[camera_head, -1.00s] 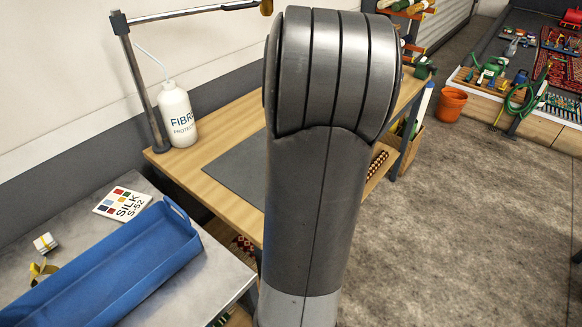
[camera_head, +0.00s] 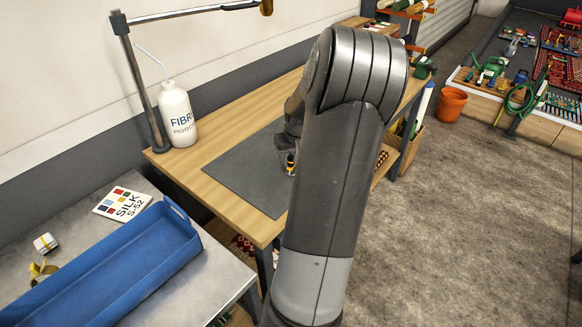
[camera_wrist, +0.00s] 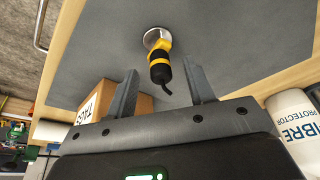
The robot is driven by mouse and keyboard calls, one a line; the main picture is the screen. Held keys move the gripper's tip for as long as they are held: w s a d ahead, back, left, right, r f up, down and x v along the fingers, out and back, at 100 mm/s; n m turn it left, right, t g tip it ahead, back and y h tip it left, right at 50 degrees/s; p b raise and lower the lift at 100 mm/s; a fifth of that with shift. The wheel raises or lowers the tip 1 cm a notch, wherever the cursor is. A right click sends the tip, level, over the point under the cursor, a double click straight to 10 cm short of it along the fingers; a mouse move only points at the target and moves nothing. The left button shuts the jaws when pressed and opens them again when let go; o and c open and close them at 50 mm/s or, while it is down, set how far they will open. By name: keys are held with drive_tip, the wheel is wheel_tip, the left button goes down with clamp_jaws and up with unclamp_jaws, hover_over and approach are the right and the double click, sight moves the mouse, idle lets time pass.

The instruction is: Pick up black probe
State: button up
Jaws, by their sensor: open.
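The black probe (camera_wrist: 160,70) has yellow bands and a round silver end, and it stands out against the dark grey mat (camera_wrist: 225,35) in the wrist view. A dark cord or tail shows at its near end. My gripper (camera_wrist: 160,66) is open, with one finger on each side of the probe's black end in the picture. I cannot tell how far apart they are in depth. In the head view, a small yellow and black part of the probe (camera_head: 291,161) shows beside my arm. My arm hides much of the mat (camera_head: 245,170) there.
A white bottle (camera_head: 177,115) and lamp post (camera_head: 140,80) stand at the bench's left end. A cardboard box (camera_wrist: 90,103) is near the left finger in the wrist view. A blue tray (camera_head: 110,265) and colour card (camera_head: 122,203) lie on the metal table.

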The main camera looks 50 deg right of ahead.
drive_tip(key=shift+x, duration=0.85)
clamp_jaws()
